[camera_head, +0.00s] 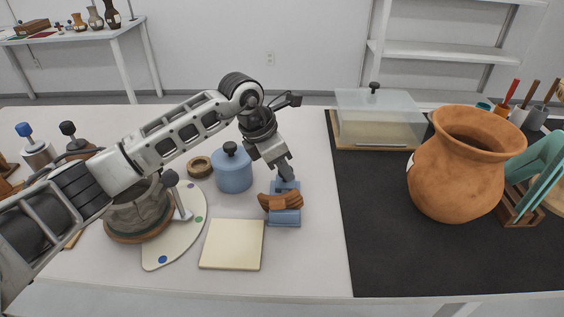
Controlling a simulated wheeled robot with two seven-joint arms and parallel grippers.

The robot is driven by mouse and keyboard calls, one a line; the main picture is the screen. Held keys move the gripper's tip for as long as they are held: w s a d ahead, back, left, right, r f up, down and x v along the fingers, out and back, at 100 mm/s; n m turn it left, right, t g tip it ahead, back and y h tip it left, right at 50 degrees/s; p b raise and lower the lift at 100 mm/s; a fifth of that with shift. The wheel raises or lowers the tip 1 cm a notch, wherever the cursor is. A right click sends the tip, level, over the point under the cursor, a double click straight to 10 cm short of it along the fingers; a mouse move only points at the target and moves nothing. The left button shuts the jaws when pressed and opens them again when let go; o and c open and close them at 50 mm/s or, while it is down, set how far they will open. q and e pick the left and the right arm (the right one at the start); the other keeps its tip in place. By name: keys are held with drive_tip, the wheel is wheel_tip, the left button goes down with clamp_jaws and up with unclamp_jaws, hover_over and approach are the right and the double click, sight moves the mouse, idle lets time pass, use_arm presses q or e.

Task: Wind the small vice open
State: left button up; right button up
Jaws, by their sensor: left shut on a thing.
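The small blue vice (286,218) stands on the white table, right of the blue lidded pot. A brown, ridged piece (279,202) sits across its top; I cannot tell whether it is the vice's jaws or a piece held in them. My left gripper (287,175) reaches down at the far end of the vice and is shut there. What it grips looks like the vice's handle, but the fingers and the vice hide most of it. My right gripper is not in view.
A blue lidded pot (233,170) stands close left of the vice. A cream square board (232,245) lies in front left. A large terracotta jar (455,165) stands on the black mat (385,220), with a clear-covered box (378,118) behind. Bare table lies right of the vice.

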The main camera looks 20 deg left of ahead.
use_arm(q)
drive_tip(key=n, duration=0.2)
drive_tip(key=n+t+y, duration=0.1)
drive_tip(key=n, duration=0.2)
drive_tip(key=shift+s+d+y, duration=0.15)
drive_tip(key=shift+y, duration=0.15)
drive_tip(key=n+y, duration=0.1)
drive_tip(key=n, duration=0.2)
drive_tip(key=shift+t+b, duration=0.4)
drive_tip(key=shift+d+n, duration=0.1)
drive_tip(key=shift+n, duration=0.2)
drive_tip(key=o, duration=1)
drive_tip(key=shift+c, duration=0.2)
drive_tip(key=shift+r, duration=0.15)
drive_tip(key=d+v, duration=0.1)
drive_tip(key=v, duration=1.4)
drive_tip(key=shift+a+r, duration=0.35)
drive_tip(key=shift+s, duration=0.2)
